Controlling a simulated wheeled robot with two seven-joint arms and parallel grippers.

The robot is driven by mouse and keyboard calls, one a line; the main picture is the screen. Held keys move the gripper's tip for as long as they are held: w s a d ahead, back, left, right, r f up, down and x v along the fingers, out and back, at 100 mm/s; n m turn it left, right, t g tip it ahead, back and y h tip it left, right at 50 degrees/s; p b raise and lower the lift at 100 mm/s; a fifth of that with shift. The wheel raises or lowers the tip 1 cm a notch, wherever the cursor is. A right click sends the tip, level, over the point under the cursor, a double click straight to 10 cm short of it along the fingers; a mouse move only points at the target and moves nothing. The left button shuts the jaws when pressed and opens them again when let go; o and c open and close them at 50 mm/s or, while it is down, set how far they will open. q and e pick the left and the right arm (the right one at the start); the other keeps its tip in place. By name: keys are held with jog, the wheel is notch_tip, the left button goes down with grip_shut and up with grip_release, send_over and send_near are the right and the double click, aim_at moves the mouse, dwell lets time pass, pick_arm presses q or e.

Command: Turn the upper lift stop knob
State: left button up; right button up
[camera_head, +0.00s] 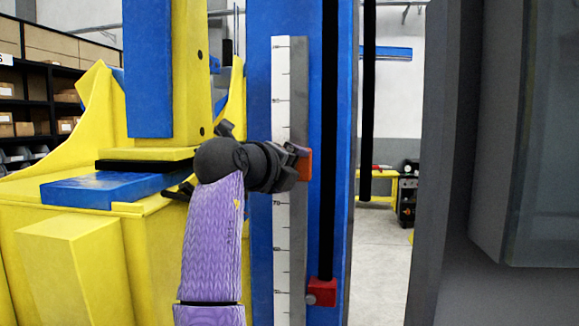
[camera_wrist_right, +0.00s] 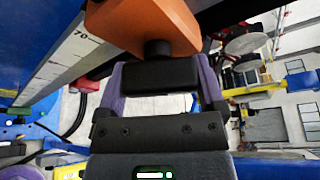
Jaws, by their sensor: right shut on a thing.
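The upper lift stop is an orange block (camera_head: 304,163) on the grey rail beside the white scale. In the right wrist view the orange block (camera_wrist_right: 150,25) fills the top, with a dark knob (camera_wrist_right: 160,75) on a short black stem below it. My right gripper (camera_head: 292,165) reaches up to the block and hides the knob in the head view. In the right wrist view the gripper's purple fingers (camera_wrist_right: 160,82) are shut on the knob, one on each side. My left gripper is not in view.
A red lower stop (camera_head: 322,291) with a round knob sits further down the blue column (camera_head: 260,100). The white scale (camera_head: 281,90) runs along the column. Yellow machine parts (camera_head: 70,250) stand at the left and a grey cabinet (camera_head: 455,200) at the right.

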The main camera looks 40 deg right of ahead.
jog(key=shift+f, duration=0.1)
dwell(0.4)
jog(key=o, duration=1)
jog(key=shift+c, duration=0.2)
jog(key=b+v, duration=0.3)
jog(key=v, duration=0.7)
